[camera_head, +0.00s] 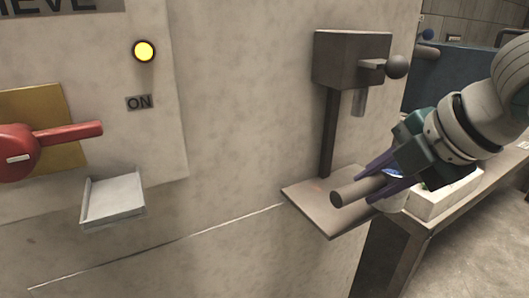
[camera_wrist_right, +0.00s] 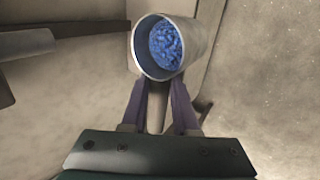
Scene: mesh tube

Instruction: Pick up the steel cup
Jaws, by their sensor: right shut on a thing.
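The steel cup (camera_wrist_right: 170,50) shows in the right wrist view as a pale metal cup with blue granules inside, its mouth facing the camera. My right gripper (camera_wrist_right: 163,105) has its purple fingers shut on it, just below the rim in that view. In the head view the right gripper (camera_head: 370,186) is at the right, above the small grey plate. The cup is mostly hidden there by the fingers; a bit of blue (camera_head: 393,173) shows between them. A dark grey cylinder (camera_head: 352,191) sticks out left past the fingers; I cannot tell whether it belongs to the cup. My left gripper is out of view.
A wall-mounted dispenser (camera_head: 350,60) with a ball-ended lever (camera_head: 397,66) stands on a post above the grey plate (camera_head: 310,205). A bench (camera_head: 440,222) with a pale block lies behind the gripper. A red handle (camera_head: 60,135) and a metal chute (camera_head: 113,203) are at the left.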

